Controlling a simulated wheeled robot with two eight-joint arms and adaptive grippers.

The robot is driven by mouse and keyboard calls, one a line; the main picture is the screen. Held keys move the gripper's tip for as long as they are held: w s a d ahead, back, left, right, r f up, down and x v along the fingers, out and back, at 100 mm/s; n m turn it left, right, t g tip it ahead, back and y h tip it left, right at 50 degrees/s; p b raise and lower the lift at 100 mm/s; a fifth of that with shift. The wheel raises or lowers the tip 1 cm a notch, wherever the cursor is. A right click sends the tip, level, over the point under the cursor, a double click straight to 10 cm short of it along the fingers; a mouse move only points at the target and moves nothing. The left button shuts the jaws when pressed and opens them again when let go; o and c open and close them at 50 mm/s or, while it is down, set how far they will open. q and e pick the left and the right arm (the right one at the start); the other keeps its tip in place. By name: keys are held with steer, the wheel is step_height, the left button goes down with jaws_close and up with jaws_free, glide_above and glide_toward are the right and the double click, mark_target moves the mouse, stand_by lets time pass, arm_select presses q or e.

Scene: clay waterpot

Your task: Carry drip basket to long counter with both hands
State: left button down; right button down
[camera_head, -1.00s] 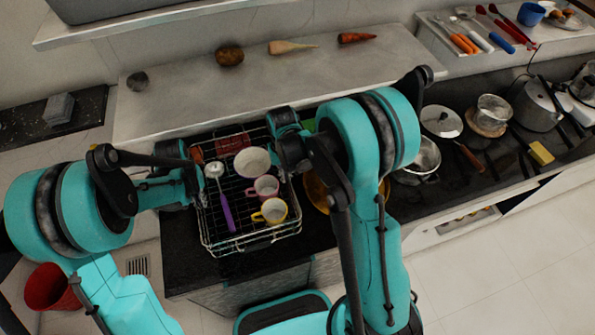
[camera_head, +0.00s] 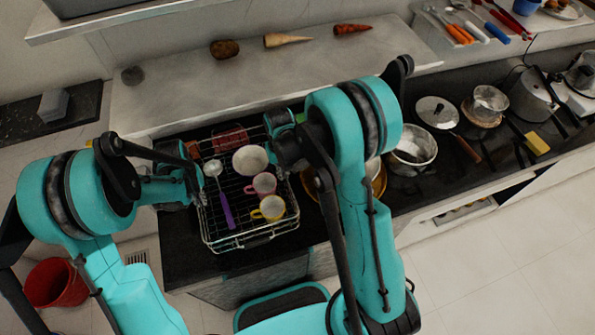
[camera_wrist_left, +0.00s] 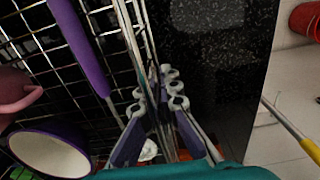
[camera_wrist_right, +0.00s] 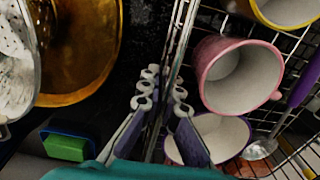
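The drip basket (camera_head: 207,235) is a wire rack over the black counter in the head view. Inside it are a purple-handled ladle (camera_head: 226,210), a pink cup (camera_head: 262,184), a yellow cup (camera_head: 270,208), a white-and-purple bowl (camera_head: 250,160) and a reddish item (camera_head: 229,138). My left gripper (camera_wrist_left: 158,92) has its fingers closed around the basket's left rim. My right gripper (camera_wrist_right: 163,92) has its fingers closed around the right rim. Whether the basket's underside touches the counter is hidden. A long pale counter (camera_head: 185,100) runs behind it.
On the pale counter lie a dark stone (camera_head: 132,75), a potato (camera_head: 225,48) and two root vegetables. A steel pot (camera_head: 413,146), a lid (camera_head: 437,112) and a golden pan (camera_wrist_right: 85,50) stand right of the basket. The pale counter's front middle is clear. A red bucket (camera_head: 55,283) stands lower left.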

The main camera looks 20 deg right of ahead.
arm_select(q)
steer(key=shift+f, duration=0.7)
arm_select(e)
steer(key=shift+f, duration=0.65)
arm_select(q)
steer(key=c, duration=2.2)
jaws_free()
steer(key=shift+f, duration=0.15)
arm_select(e)
steer(key=c, duration=2.2)
jaws_free()
steer(key=shift+f, duration=0.2)
arm_select(q)
steer(key=o, duration=0.5)
arm_select(e)
steer(key=o, duration=0.5)
steer(key=shift+r, duration=0.1)
arm_select(q)
step_height(320, 180, up, 12)
steer(key=shift+f, duration=0.1)
arm_select(e)
steer(key=shift+r, duration=0.2)
step_height(320, 180, up, 12)
steer(key=shift+f, duration=0.2)
